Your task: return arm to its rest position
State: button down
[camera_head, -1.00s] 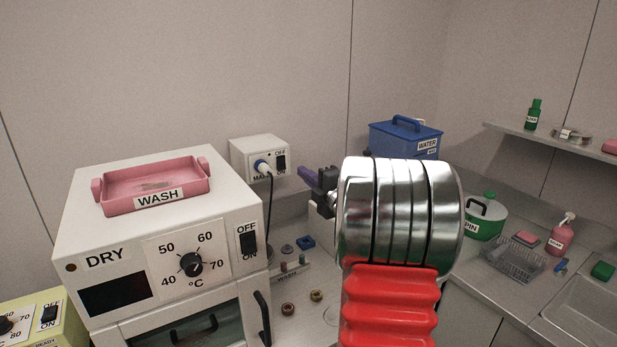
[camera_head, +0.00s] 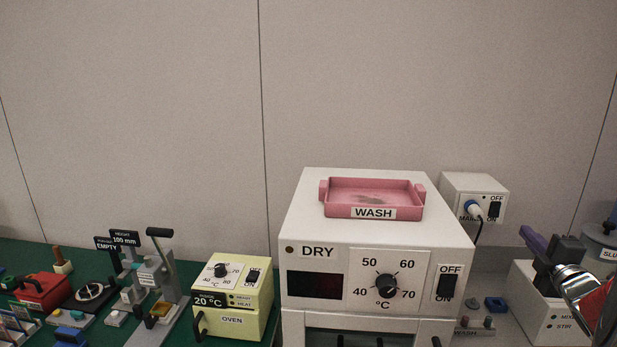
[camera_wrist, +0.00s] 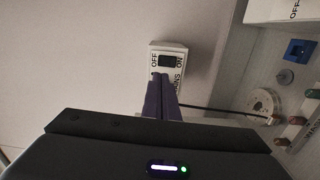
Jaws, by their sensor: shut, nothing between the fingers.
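My gripper (camera_head: 528,236) is at the right of the head view. Its purple fingers stand in front of a white box marked MIX and STIR. In the wrist view my gripper (camera_wrist: 163,80) shows its two purple fingers pressed together, with nothing between them. The tips overlap the lower part of a white mains switch box (camera_wrist: 168,52) in that picture, and I cannot tell how far apart they are. Part of my metal and red arm shows at the right edge of the head view.
A white DRY oven (camera_head: 365,230) carries a pink WASH tray (camera_head: 413,212). The mains box (camera_head: 474,190) with a plugged cable is behind it. The MIX/STIR box (camera_head: 541,306) is near my arm. A yellow oven (camera_head: 235,290) and a green-topped bench (camera_head: 30,258) lie left.

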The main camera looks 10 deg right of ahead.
jog(key=s+d+f+m+g+h, duration=0.3)
jog(key=s+f+m+g, duration=0.55)
jog(key=f+m, duration=0.25)
jog(key=s+a+r+m+g+y, duration=0.1)
jog(key=s+a, duration=0.4)
jog(key=a, duration=1.1)
jog(key=s+a+r+m+g+y, duration=0.1)
jog(key=s+a+y, duration=0.3)
jog(key=a, duration=1.2)
jog(key=s+a+r+m+g+y, duration=0.1)
jog(key=s+a, duration=0.6)
jog(key=a, duration=0.9)
jog(key=shift+s+a+y, duration=0.35)
jog(key=shift+y, duration=0.45)
